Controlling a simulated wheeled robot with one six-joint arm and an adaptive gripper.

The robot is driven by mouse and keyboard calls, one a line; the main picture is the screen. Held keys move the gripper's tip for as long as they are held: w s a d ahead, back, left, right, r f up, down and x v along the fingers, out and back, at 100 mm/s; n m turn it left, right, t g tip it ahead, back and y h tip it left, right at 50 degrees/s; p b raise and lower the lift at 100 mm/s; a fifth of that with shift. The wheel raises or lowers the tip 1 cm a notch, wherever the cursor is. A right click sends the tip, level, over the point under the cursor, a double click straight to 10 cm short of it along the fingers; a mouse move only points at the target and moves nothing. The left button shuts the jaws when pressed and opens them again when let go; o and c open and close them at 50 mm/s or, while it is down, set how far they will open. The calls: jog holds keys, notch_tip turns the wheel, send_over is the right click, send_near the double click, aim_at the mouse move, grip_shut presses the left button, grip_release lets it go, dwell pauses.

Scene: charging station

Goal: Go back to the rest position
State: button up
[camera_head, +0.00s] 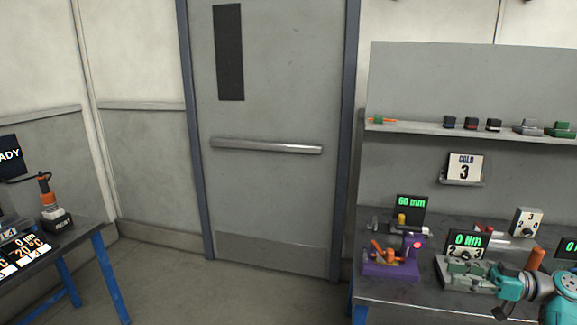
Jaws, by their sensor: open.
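Part of my arm (546,288), with teal joints and a grey link, shows at the lower right corner. It reaches in from the right edge, in front of the right workbench (400,290). I see nothing held.
A purple fixture (390,268) and a grey-green vise-like device (462,272) stand on the right bench, near displays reading 60 mm and 0 Nm. A shelf (410,128) holds several small items. A left table (70,238) carries an orange-black tool. Open floor (230,295) lies before a closed door (265,190).

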jog(key=s+a+f+m+t+h, duration=0.1)
jog(key=a+f+m+h, duration=0.15)
jog(key=a+f, duration=0.4)
jog(key=s+a+f+m+t+h, duration=0.1)
jog(key=a+f+m+t, duration=0.2)
jog(key=f, duration=0.7)
jog(key=s+a+f+m+h, duration=0.15)
jog(key=a+f+m, duration=0.25)
jog(key=f, duration=0.4)
jog(key=s+a+f+m+h, duration=0.2)
jog(key=s+a+f+h, duration=0.15)
jog(key=s+f, duration=0.35)
jog(key=s+a+f+m+h, duration=0.25)
jog(key=s+a+f, duration=0.25)
jog(key=s+f, duration=0.3)
jog(key=s+a+r+m+h, duration=0.1)
jog(key=s+r+h, duration=0.15)
jog(key=s, duration=0.65)
jog(key=s+a+r+h, duration=0.1)
jog(key=s+h, duration=0.2)
jog(key=s, duration=0.7)
jog(key=s+r+n+t, duration=0.1)
jog(key=s+r+t, duration=0.1)
jog(key=s+r, duration=0.5)
jog(key=s+r+n+t, duration=0.1)
jog(key=s+r, duration=0.5)
jog(key=r, duration=0.7)
jog(key=shift+s+a+t, duration=0.3)
jog(key=shift+s+t, duration=0.05)
jog(key=shift+t, duration=0.35)
